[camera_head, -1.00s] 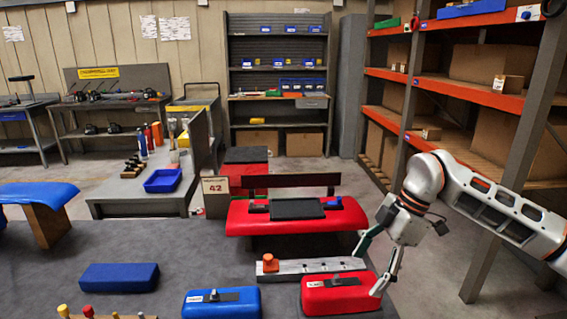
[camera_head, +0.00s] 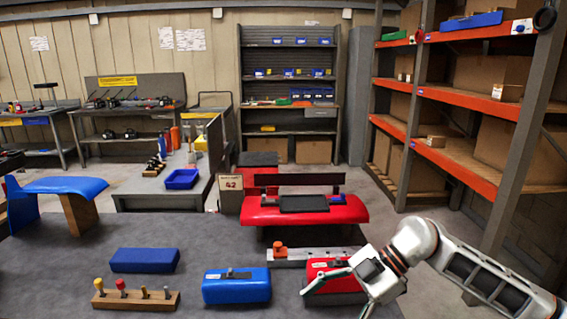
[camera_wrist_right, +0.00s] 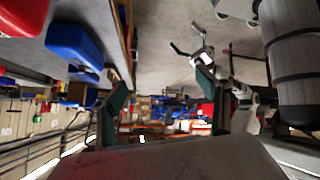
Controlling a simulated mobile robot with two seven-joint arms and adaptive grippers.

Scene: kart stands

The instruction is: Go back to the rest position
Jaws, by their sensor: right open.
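My right gripper (camera_head: 333,301) is at the lower right of the head view, at the end of my white and grey right arm. Its fingers are spread and empty. It hangs in front of the red block (camera_head: 325,270) and partly hides it; I cannot tell if they touch. In the right wrist view the two fingers (camera_wrist_right: 165,106) stand wide apart with nothing between them. My left arm is not in the head view. A small white and dark jointed part (camera_wrist_right: 200,58) in the wrist view looks like my left gripper, but its jaws are unclear.
A blue block (camera_head: 236,287), a dark blue block (camera_head: 145,260) and a wooden peg rack (camera_head: 136,300) are on the grey table (camera_head: 200,245). A grey bar (camera_head: 308,254) with an orange knob lies behind the red block. Orange shelving (camera_head: 455,165) stands at right.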

